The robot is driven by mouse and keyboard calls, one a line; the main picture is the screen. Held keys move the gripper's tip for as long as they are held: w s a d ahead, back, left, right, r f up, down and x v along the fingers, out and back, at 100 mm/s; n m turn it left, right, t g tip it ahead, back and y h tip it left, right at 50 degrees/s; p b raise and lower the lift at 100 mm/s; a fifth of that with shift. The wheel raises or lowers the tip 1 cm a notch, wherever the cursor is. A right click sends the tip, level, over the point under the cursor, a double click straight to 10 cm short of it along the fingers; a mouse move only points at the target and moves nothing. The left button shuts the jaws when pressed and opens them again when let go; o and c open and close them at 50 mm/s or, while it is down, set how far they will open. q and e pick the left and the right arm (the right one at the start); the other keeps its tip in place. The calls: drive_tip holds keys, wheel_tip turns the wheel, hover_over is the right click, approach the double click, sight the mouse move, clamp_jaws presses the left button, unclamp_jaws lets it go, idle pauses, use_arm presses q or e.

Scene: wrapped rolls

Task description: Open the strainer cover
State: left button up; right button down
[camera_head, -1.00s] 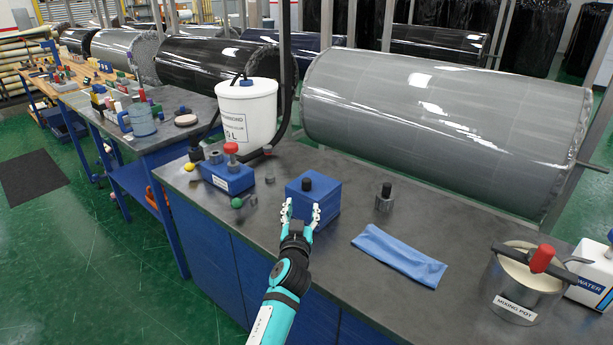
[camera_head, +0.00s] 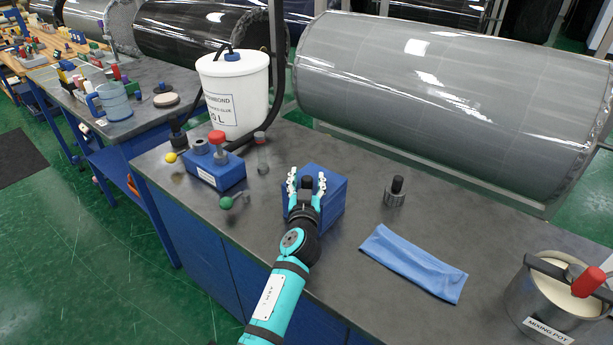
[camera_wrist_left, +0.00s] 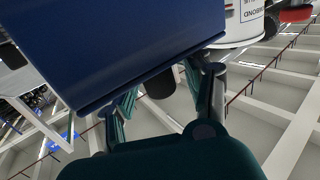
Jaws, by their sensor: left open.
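A blue box (camera_head: 329,200) with a black knob (camera_head: 306,183) on top stands on the dark workbench; I take it as the strainer and its cover. My left gripper (camera_head: 306,180) is open at the box's near side, with its fingertips to either side of the knob in the head view. In the left wrist view the blue box (camera_wrist_left: 130,45) fills the upper left, and the dark knob (camera_wrist_left: 160,84) shows between the open fingers (camera_wrist_left: 162,98). I cannot tell whether a finger touches it. The fingers hide part of the box. My right gripper is not in view.
Left of the box stand a blue block with a red knob (camera_head: 217,172), a green ball (camera_head: 226,202) and a white bucket (camera_head: 234,95). To the right are a small metal cylinder (camera_head: 395,192), a blue cloth (camera_head: 413,263) and a mixing pot (camera_head: 550,300). Bare bench lies between them.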

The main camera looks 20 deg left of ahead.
use_arm(q)
drive_tip(key=shift+s, duration=0.1)
drive_tip(key=shift+c, duration=0.4)
clamp_jaws()
drive_tip(key=shift+w+f, duration=0.1)
drive_tip(key=shift+w, duration=0.1)
